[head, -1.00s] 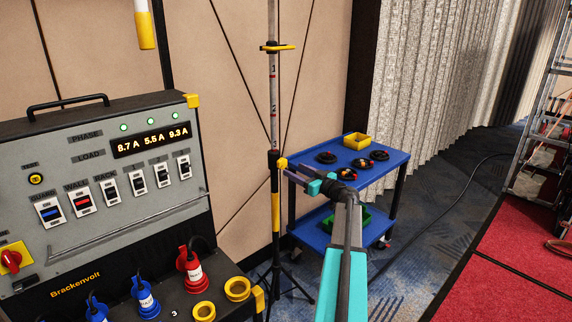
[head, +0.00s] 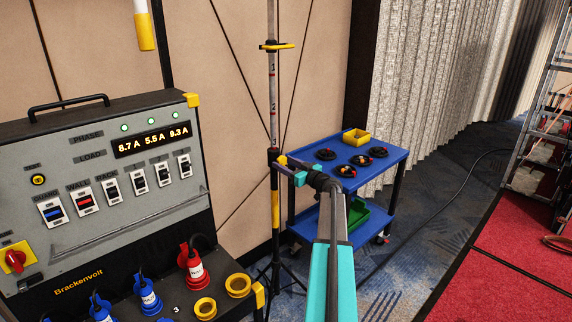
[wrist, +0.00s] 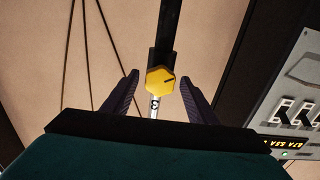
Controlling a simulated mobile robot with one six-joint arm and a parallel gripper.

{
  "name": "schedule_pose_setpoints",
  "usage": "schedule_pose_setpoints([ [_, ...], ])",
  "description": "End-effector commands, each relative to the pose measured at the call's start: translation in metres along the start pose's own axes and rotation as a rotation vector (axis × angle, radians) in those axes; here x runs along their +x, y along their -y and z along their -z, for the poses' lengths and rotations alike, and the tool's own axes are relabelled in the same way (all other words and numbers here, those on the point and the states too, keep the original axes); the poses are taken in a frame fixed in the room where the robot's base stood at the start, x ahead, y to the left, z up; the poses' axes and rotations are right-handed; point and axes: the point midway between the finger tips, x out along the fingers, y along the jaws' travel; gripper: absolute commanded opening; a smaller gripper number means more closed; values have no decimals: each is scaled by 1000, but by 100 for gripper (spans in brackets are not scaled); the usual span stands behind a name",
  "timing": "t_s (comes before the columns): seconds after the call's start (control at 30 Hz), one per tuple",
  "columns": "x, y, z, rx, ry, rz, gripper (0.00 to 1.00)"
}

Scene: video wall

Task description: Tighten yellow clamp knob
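The yellow clamp knob (wrist: 160,81) is six-sided with a dark mark on its face. It sits on the black collar of an upright pole (head: 273,110). In the head view the knob (head: 282,160) is small, at the collar's right side. My gripper (wrist: 160,76) is open, one dark finger on each side of the knob in the wrist view, with gaps on both sides. I cannot tell whether the fingertips reach past the knob's face. In the head view my gripper comes at the pole from the right, and its fingers are hard to make out.
A power panel (head: 100,200) with switches and plugs stands at the left. A blue cart (head: 385,160) with black coils and a yellow bin (head: 356,136) stands behind my arm. A higher yellow collar (head: 278,46) is on the pole. Tripod legs spread below.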

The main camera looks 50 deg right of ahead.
Motion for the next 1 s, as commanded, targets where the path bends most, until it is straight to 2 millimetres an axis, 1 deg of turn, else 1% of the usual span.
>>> schedule_pose_setpoints([
  [0.03,0,0,0,0,0,0,43],
  [0.2,0,0,0,0,0,0,15],
  [0.23,3,-9,0,0,0,0,15],
  [0.3,1,-2,0,0,0,-1,15],
  [0.4,1,-1,0,0,0,-1,15],
  [1.0,1,1,0,1,0,0,15],
])
